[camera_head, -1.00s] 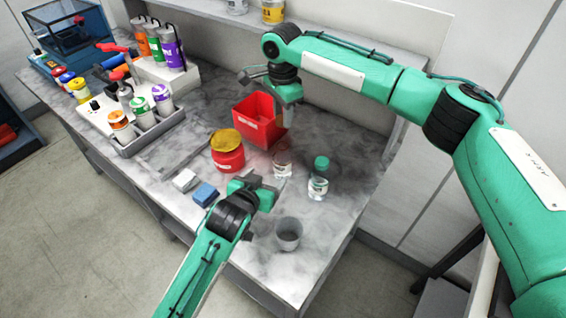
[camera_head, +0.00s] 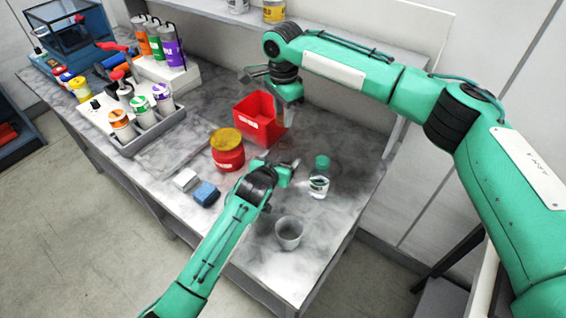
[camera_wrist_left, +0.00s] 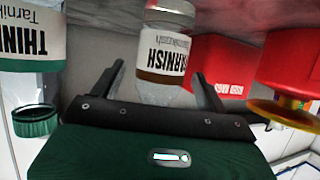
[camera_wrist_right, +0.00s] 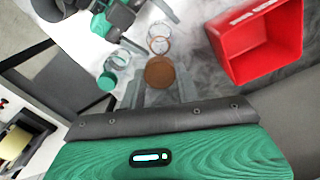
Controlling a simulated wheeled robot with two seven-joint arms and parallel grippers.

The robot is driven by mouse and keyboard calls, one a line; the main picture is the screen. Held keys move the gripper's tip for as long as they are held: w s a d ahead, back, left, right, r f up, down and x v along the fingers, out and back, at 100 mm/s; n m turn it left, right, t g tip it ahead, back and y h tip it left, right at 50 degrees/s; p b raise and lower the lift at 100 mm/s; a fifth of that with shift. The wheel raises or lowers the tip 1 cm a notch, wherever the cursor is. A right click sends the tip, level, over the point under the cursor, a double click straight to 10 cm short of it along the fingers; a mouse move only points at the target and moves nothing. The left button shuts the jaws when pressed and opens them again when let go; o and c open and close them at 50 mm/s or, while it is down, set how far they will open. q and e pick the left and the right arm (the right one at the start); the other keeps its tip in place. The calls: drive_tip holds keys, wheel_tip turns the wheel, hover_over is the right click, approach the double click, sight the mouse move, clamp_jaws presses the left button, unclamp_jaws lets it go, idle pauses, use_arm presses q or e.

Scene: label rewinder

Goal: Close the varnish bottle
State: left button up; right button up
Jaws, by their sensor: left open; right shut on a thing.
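The varnish bottle (camera_wrist_left: 165,52), clear with a white label and a brown band, stands open; the left wrist view shows it upside down. My left gripper (camera_wrist_left: 155,92) is open, its fingers on either side of the bottle, contact unclear. In the head view my left gripper (camera_head: 293,166) hides most of the bottle. The bottle's open round mouth (camera_wrist_right: 160,40) shows in the right wrist view. My right gripper (camera_wrist_right: 160,88) is shut on a round brown cap (camera_wrist_right: 160,72), held apart from the bottle. In the head view my right gripper (camera_head: 287,98) is above and behind the bottle; the cap is hidden there.
A green-capped thinner bottle (camera_head: 319,180) stands right of the varnish. A red bin (camera_head: 262,124) is behind, a red jar with yellow lid (camera_head: 227,152) to the left. A grey cup (camera_head: 289,233) and blue block (camera_head: 205,194) are nearer the front. Bare tabletop lies between.

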use_arm(q)
drive_tip(key=c, duration=1.5)
use_arm(e)
drive_tip(key=shift+f, duration=2.5)
drive_tip(key=shift+f, duration=0.85)
drive_tip(key=shift+f, duration=0.55)
